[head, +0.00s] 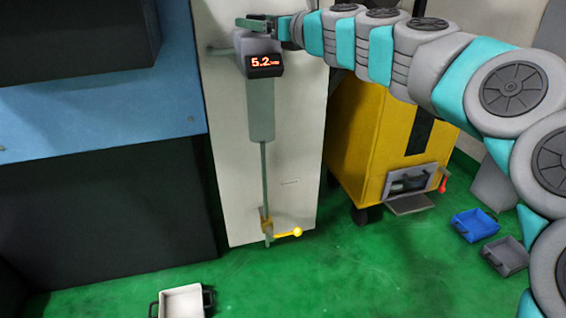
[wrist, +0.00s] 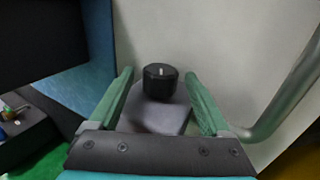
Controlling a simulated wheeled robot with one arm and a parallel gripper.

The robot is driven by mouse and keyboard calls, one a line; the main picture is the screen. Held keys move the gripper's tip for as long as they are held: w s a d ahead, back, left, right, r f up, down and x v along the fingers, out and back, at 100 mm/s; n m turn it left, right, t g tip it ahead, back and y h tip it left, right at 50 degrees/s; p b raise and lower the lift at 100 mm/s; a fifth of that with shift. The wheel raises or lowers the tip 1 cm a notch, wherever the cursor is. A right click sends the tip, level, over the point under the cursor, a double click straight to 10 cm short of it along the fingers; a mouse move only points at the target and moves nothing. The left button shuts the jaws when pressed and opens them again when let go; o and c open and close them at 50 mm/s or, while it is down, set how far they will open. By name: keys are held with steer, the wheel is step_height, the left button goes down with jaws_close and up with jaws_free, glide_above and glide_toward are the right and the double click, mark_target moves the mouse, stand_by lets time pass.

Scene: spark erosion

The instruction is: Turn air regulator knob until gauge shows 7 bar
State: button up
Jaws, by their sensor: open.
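The air regulator (head: 262,45) is a grey unit on a pale panel, with a red digital gauge (head: 265,62) that reads 5.2. Its black knob (wrist: 160,82) shows in the wrist view, with a short white mark on its top. My gripper (wrist: 158,78) is open, with one green finger on each side of the knob. A gap shows between the knob and each finger, so it is not clasped. In the head view my gripper (head: 264,22) is over the top of the regulator and the knob cannot be made out there.
A grey pipe (wrist: 291,95) runs at the right in the wrist view. Below the regulator hangs a grey bowl with a thin tube down to a yellow-handled valve (head: 288,233). A yellow cabinet (head: 360,140) stands to the right. Trays (head: 183,301) lie on the green floor.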

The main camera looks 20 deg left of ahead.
steer(key=shift+w+f+n+g+y+b, duration=0.2)
steer(key=shift+n+g+y+b, duration=0.2)
steer(key=shift+g, duration=0.1)
steer(key=shift+d+n+g+y+b, duration=0.1)
steer(key=shift+n+g+y+b, duration=0.2)
steer(key=shift+n+g+b, duration=0.3)
steer(key=shift+r+n+g+y, duration=0.15)
steer(key=shift+n+g+y, duration=0.15)
steer(key=shift+g, duration=0.4)
